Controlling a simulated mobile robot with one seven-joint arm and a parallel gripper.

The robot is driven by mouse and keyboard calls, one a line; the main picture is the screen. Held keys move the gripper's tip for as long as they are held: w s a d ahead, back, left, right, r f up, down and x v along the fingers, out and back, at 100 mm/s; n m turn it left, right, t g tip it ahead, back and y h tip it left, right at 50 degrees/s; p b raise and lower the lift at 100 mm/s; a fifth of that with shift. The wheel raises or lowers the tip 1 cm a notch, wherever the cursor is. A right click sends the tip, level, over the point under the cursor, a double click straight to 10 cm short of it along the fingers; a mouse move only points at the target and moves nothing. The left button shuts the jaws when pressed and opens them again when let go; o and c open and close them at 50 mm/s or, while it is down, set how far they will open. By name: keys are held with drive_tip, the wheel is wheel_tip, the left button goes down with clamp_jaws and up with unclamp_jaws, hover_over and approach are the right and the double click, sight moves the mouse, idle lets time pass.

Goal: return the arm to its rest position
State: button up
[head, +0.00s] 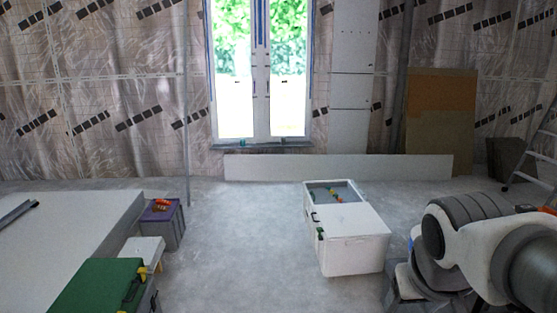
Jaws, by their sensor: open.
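Part of my arm (497,250) shows at the lower right in the head view, as white links with dark grey ribbed joints. It is bent and runs out of the picture at the right and bottom edges. My gripper does not show in this view. A long pale panel (340,167) stands on its long edge on the floor along the back wall, under the window.
A white chest (355,245) with an open compartment stands just left of my arm. Pale stacked boards (70,225), a green case (95,287), a white box (142,250) and a purple-grey crate (165,230) are at left. A ladder (540,150) stands right. Middle floor is clear.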

drive_tip(key=s+a+n+y, duration=0.1)
drive_tip(key=s+a+y, duration=0.1)
drive_tip(key=s+a, duration=0.4)
wheel_tip(320, 180, up, 15)
drive_tip(key=w+p, duration=0.1)
drive_tip(key=p, duration=1.3)
drive_tip(key=shift+w+a+f+t+p, duration=0.2)
drive_tip(key=shift+a+t+p, duration=0.1)
drive_tip(key=shift+p, duration=0.1)
drive_tip(key=shift+f, duration=0.1)
drive_tip(key=shift+c, duration=1.3)
drive_tip(key=shift+d, duration=0.1)
drive_tip(key=shift+d, duration=0.1)
